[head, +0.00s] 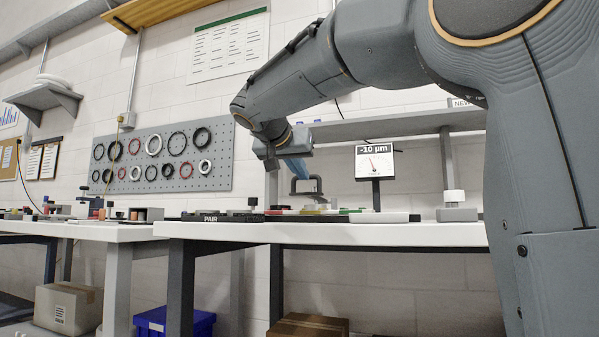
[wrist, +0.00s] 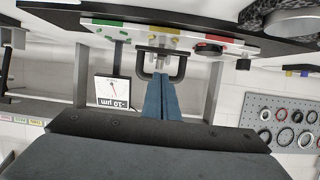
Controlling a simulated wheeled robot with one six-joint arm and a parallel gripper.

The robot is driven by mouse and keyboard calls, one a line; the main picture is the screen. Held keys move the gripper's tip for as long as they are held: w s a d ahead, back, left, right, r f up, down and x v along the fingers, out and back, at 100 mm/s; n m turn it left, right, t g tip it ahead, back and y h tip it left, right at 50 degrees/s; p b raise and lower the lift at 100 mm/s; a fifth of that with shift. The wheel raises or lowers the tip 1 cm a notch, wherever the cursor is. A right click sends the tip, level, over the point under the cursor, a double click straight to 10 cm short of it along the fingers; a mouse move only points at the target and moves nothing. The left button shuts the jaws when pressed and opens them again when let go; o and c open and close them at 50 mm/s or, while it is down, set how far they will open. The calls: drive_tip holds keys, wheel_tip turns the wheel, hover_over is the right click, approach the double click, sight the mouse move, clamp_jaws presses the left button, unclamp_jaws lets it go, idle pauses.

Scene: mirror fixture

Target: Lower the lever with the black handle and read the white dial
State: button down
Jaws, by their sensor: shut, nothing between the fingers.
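The black handle (head: 306,192) is a squared loop standing above the bench fixture at the middle. In the wrist view, which is upside down, the black handle (wrist: 138,65) frames my fingertips. My gripper (head: 299,177) has blue fingers pressed together and empty. In the wrist view its tips (wrist: 160,76) overlap the handle's bar; I cannot tell whether they touch it. The white dial (head: 375,166) stands on a black post right of the handle and reads "-10 µm", with a red needle. It also shows inverted in the wrist view (wrist: 112,91).
A grey block with a white knob (head: 455,205) stands at right. A grey shelf (head: 400,126) hangs behind. A pegboard of rings (head: 220,160) is at left.

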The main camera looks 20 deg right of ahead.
drive_tip(key=s+a+f+p, duration=0.2)
drive_tip(key=s+a, duration=0.4)
drive_tip(key=s, duration=0.1)
drive_tip(key=shift+a+f, duration=0.2)
drive_tip(key=shift+a, duration=0.05)
drive_tip(key=shift+s, duration=0.15)
